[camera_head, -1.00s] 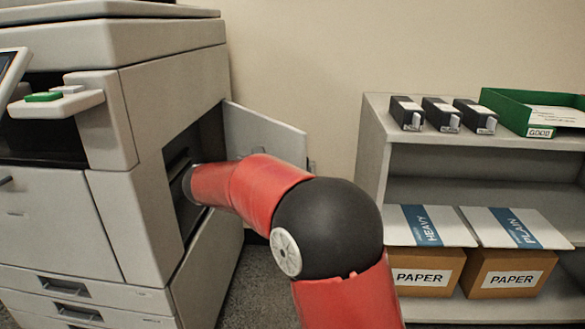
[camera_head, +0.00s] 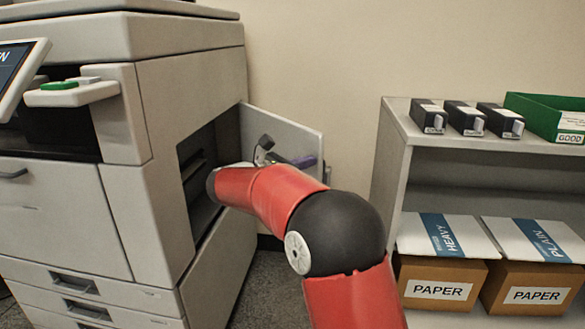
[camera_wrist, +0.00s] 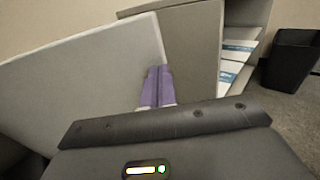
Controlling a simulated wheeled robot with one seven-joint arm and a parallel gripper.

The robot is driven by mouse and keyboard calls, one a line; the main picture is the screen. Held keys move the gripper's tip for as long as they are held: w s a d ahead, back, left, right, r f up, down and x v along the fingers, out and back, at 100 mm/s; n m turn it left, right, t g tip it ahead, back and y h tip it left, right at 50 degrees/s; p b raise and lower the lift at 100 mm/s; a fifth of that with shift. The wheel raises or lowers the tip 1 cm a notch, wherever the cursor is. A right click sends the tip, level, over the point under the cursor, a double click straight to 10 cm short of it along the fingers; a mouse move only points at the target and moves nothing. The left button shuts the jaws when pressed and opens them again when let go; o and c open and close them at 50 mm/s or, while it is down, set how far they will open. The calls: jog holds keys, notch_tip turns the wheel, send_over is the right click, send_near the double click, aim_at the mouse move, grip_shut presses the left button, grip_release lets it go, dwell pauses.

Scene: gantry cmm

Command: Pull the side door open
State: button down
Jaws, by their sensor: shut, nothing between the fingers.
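The side door (camera_head: 285,130) of the grey printer stands open, swung out from the right side of the body beside a dark opening (camera_head: 197,165). In the wrist view the door (camera_wrist: 85,75) fills the left as a pale panel. My gripper (camera_head: 308,162) shows above my red arm, in front of the door's inner face near its free edge. In the wrist view its purple fingers (camera_wrist: 157,75) are together with nothing between them, and their tips lie near the door's edge. I cannot tell whether they touch it. My arm hides the lower part of the door.
A grey shelf (camera_head: 390,150) stands to the right, with black boxes (camera_head: 465,118) and a green tray (camera_head: 545,105) on top and paper boxes (camera_head: 440,290) below. A black bin (camera_wrist: 290,60) stands on the floor beyond. A wall is behind the door.

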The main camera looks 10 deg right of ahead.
jog(key=shift+w+d, duration=0.1)
jog(key=shift+d, duration=0.1)
jog(key=w+d+n+t+y, duration=0.2)
jog(key=w+d, duration=0.4)
jog(key=d, duration=0.3)
jog(key=w+d+n+t+y+p, duration=0.1)
jog(key=w+d+n+t+y, duration=0.1)
jog(key=w+d, duration=0.4)
jog(key=d+t, duration=0.1)
jog(key=d, duration=0.2)
jog(key=shift+w, duration=0.25)
